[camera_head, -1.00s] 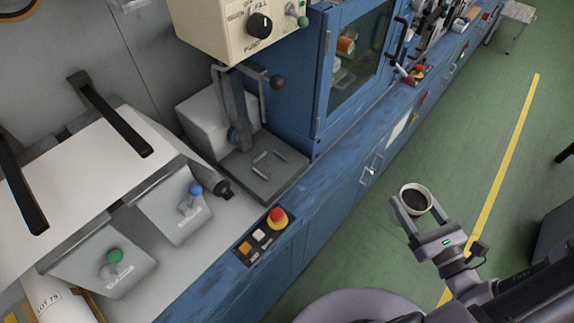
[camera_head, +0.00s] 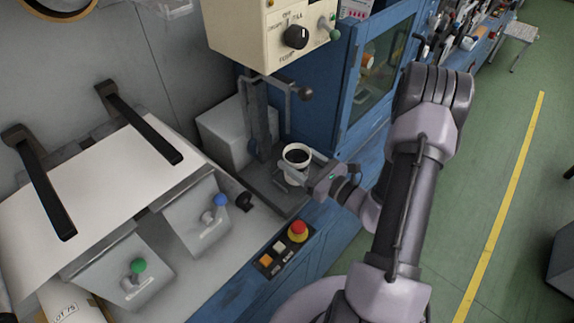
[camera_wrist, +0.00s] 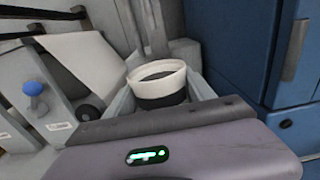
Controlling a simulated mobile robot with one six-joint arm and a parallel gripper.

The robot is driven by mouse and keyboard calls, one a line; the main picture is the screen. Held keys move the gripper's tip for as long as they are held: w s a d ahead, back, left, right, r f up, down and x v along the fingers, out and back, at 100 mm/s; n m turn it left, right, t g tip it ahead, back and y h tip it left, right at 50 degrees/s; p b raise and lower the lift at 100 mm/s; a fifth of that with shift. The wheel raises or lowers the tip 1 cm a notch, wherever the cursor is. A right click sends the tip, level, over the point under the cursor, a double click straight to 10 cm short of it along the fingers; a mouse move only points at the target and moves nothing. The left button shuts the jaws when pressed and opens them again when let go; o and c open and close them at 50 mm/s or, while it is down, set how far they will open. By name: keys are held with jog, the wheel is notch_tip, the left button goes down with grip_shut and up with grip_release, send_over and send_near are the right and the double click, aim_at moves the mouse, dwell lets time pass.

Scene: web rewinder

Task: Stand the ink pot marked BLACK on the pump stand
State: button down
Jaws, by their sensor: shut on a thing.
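The ink pot (camera_head: 297,157) is a white cup with a dark band and dark ink inside. It also shows in the wrist view (camera_wrist: 160,84). My gripper (camera_head: 298,170) is shut on the pot and holds it upright. The pump stand (camera_head: 275,190) is a grey flat plate with a post and bracket at its back. The pot is over this plate; whether it touches cannot be told. No marking on the pot is readable in these views.
A cream control box (camera_head: 270,35) with a black knob overhangs behind the stand. A blue cabinet (camera_head: 375,75) stands to the right. A red stop button (camera_head: 298,230) is in front. A blue-knobbed lever (camera_head: 219,201) is to the left.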

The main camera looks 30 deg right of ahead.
aim_at(290, 153)
jog(key=x, duration=0.3)
jog(key=shift+w+d+f, duration=0.1)
jog(key=shift+d+f, duration=0.05)
jog(key=shift+d, duration=0.1)
notch_tip(290, 153, down, 4)
jog(key=shift+r+b, duration=0.15)
jog(key=shift+b, duration=0.8)
jog(key=shift+r, duration=0.15)
jog(key=shift+c, duration=1.8)
grip_release()
